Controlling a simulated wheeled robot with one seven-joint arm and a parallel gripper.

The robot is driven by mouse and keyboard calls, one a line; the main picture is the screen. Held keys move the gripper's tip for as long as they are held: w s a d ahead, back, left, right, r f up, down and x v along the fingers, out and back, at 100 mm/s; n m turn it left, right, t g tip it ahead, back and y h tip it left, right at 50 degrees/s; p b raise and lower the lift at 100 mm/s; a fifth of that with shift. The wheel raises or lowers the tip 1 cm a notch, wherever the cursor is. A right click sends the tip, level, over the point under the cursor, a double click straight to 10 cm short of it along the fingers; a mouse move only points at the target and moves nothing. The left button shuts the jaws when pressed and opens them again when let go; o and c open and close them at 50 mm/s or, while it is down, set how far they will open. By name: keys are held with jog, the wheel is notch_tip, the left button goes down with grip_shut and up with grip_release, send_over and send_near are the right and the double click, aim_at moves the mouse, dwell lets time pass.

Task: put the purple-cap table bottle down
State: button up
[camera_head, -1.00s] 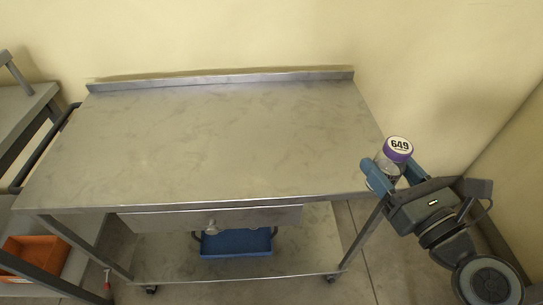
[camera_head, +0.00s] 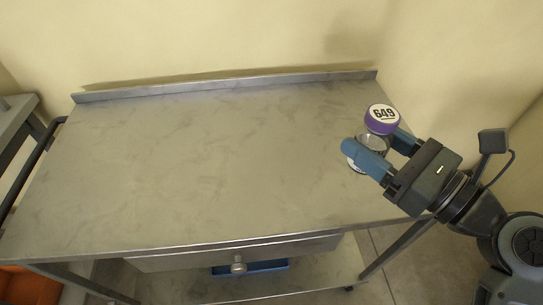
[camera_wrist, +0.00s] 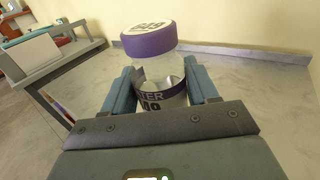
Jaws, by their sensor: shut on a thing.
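The purple-cap bottle (camera_head: 374,143) is clear, with a purple-sided cap whose white top reads 649. My gripper (camera_head: 378,152) is shut on its body, one blue finger on each side. In the head view the bottle shows over the right end of the steel table (camera_head: 215,160). In the wrist view the bottle (camera_wrist: 150,62) stands roughly upright between the fingers (camera_wrist: 160,92), with part of a label showing. Its base is partly hidden by my gripper, and I cannot tell whether it touches the table top.
The table top is bare to the left of the bottle. A raised lip (camera_head: 230,85) runs along its back edge by the wall. A drawer (camera_head: 235,254) and a blue tray (camera_head: 250,268) are below. Another grey bench (camera_head: 15,130) stands at the left.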

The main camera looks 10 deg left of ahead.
jog(key=w+a+f, duration=0.1)
jog(key=a+f, duration=0.1)
jog(key=a, duration=0.2)
jog(key=w+a+f+b, duration=0.1)
jog(key=w+a+f, duration=0.1)
jog(key=a, duration=0.2)
jog(key=w+a+f, duration=0.1)
jog(key=a+f, duration=0.2)
jog(key=shift+w+a, duration=0.35)
jog(key=shift+a, duration=0.05)
notch_tip(320, 180, down, 4)
jog(key=shift+r+b, duration=0.1)
jog(key=shift+b, duration=0.65)
jog(key=shift+f, duration=0.25)
jog(key=o, duration=1.1)
